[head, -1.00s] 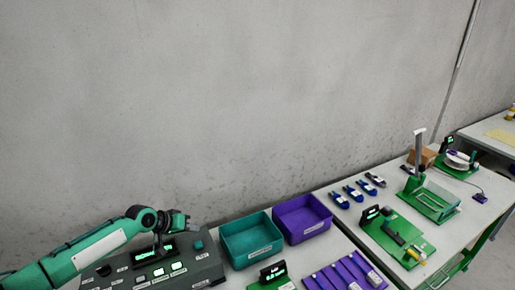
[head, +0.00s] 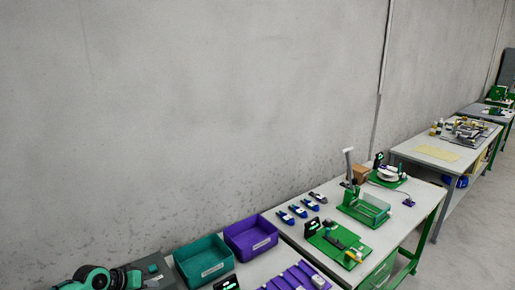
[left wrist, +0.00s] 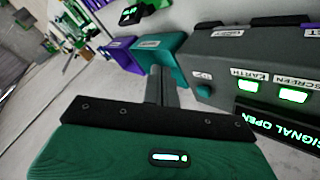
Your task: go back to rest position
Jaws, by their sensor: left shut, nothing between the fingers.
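My left gripper (head: 131,279) is at the bottom left of the head view, beside the dark grey test box (head: 158,270), which is mostly cut off there. In the left wrist view my left gripper (left wrist: 161,86) points away from the camera with its fingers together and nothing between them. The test box (left wrist: 228,52) stands to its right, with lit green labels EARTH and SCREEN and a display reading SIGNAL OPEN. The fingers appear apart from the box. My right gripper is not in view.
A teal bin (head: 204,262) and a purple bin (head: 251,238) stand beside the test box. A purple slotted rack (head: 292,279), blue-handled tools (head: 292,214) and a green fixture (head: 366,208) lie farther right. More tables (head: 430,150) stand beyond, with floor between.

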